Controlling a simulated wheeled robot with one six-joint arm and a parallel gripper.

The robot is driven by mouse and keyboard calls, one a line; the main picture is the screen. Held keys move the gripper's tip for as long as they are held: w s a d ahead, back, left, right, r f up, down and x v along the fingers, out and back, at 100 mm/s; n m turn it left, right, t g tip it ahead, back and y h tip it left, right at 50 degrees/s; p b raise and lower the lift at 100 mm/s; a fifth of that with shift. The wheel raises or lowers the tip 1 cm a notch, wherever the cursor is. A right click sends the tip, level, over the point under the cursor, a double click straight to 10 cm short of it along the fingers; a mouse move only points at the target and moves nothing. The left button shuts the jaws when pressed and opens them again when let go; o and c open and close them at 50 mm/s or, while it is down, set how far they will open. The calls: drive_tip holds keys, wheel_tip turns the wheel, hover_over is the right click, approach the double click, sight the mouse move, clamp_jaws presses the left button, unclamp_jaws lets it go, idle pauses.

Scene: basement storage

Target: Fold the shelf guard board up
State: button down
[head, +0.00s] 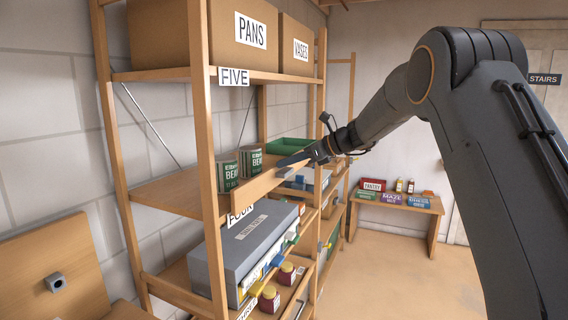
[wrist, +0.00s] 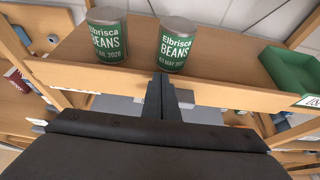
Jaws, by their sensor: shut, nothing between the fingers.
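The shelf guard board (head: 250,192) is a long wooden strip along the front edge of the shelf labelled FOUR. It appears to stand up along that edge, covering the foot of the cans; its exact tilt is hard to tell. It also crosses the wrist view (wrist: 220,92) from left to right. My gripper (head: 282,161) is shut and empty, its fingers reaching in from the right to the board. In the wrist view the fingertips (wrist: 160,82) overlap the board near its top edge; I cannot tell whether they touch.
Two green bean cans (head: 228,176) (head: 251,163) stand behind the board. A green bin (head: 290,146) is further along. A grey box (head: 245,245) and jars (head: 269,299) sit on the shelf below. Boxes labelled PANS (head: 200,38) and VASES (head: 297,58) stand above. The floor at right is clear.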

wheel_tip(320, 180, up, 9)
drive_tip(key=b, duration=0.3)
drive_tip(key=s+d+f+n+h, duration=0.2)
drive_tip(key=s+d+f, duration=0.25)
drive_tip(key=f, duration=0.25)
drive_tip(key=s+d+f+n+g+h+b, duration=0.1)
drive_tip(key=s+d+f+n+h, duration=0.2)
drive_tip(key=s+f, duration=0.3)
drive_tip(key=s+d+f+n+h, duration=0.2)
drive_tip(key=s+d+f, duration=0.2)
drive_tip(key=f, duration=0.4)
drive_tip(key=s+d+f+n+h, duration=0.1)
drive_tip(key=s+d+f+n, duration=0.3)
drive_tip(key=s, duration=0.5)
drive_tip(key=s+d+f+n+g+h+b, duration=0.1)
drive_tip(key=s+d+f+n, duration=0.3)
drive_tip(key=s, duration=0.6)
drive_tip(key=s+d+f+n+g+h, duration=0.1)
drive_tip(key=s+d+f+n+h, duration=0.2)
drive_tip(key=s+f+n, duration=0.4)
drive_tip(key=shift+s+d+f+b, duration=0.3)
drive_tip(key=shift+s+d+f, duration=0.3)
drive_tip(key=shift+s, duration=0.55)
drive_tip(key=shift+d, duration=0.15)
